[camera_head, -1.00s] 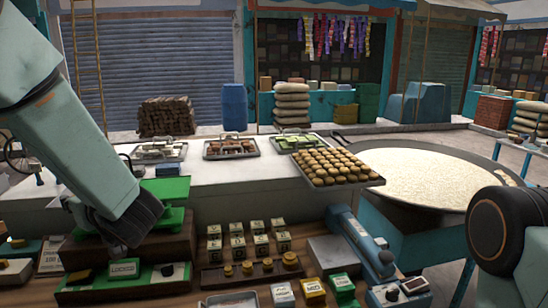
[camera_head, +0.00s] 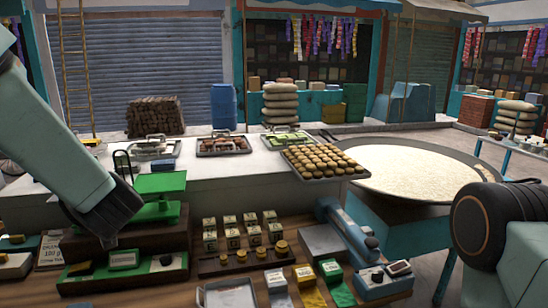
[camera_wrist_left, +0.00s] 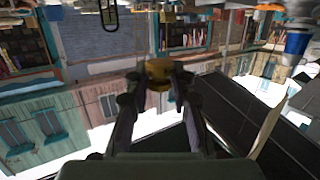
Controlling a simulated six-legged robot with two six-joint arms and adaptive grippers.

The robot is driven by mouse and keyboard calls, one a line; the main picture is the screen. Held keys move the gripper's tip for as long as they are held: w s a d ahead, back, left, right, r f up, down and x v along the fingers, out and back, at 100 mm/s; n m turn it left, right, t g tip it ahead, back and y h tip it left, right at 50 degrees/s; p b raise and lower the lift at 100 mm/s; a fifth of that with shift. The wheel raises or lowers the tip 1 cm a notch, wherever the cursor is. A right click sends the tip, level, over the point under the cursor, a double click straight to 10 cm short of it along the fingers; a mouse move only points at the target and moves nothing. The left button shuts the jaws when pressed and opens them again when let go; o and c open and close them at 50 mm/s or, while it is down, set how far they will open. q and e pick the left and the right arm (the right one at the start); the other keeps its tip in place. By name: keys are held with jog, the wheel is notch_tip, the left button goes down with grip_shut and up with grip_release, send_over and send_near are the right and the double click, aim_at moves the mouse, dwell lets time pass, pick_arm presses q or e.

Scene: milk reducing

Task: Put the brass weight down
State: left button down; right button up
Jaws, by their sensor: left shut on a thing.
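My left gripper (camera_head: 108,238) comes down at the left of the head view, beside the green balance scale (camera_head: 160,207). In the left wrist view, the left gripper (camera_wrist_left: 157,80) is shut on a yellow brass weight (camera_wrist_left: 158,70). In the head view I cannot make out the held weight. Several other brass weights (camera_head: 242,256) stand in a row on a dark wooden holder (camera_head: 210,269) right of the scale. The scale has a flat green pan (camera_head: 160,183) and stands on a brown wooden base (camera_head: 90,246). My right gripper is not in view.
Several small labelled blocks (camera_head: 232,238) stand behind the weights. A metal tray (camera_head: 228,296) and coloured packets (camera_head: 305,276) lie in front. A blue device (camera_head: 345,232) is to the right. A tray of round sweets (camera_head: 325,160) and a wide milk pan (camera_head: 410,172) are further back.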

pick_arm(q)
jog(key=w+d+f+m+t+h+b, duration=0.1)
jog(key=d+f+m+t+h+b, duration=0.5)
jog(key=d+f+m+h, duration=0.65)
jog(key=s+d+f+m+g+h+b, duration=0.1)
jog(key=s+d+f+h+b, duration=0.1)
jog(key=f, duration=0.6)
jog(key=s+d+f+m+g+h+b, duration=0.1)
jog(key=s+d+f+h+b, duration=0.1)
jog(key=s+d+f+b, duration=0.3)
jog(key=s+d+f+m+h+b, duration=0.1)
jog(key=s+d+f+h+b, duration=0.2)
jog(key=f, duration=1)
jog(key=s+b, duration=0.3)
jog(key=shift+s+d+f+g+b, duration=0.15)
jog(key=shift+s+d+g+b, duration=0.15)
jog(key=shift+g+b, duration=0.1)
jog(key=shift+a, duration=0.1)
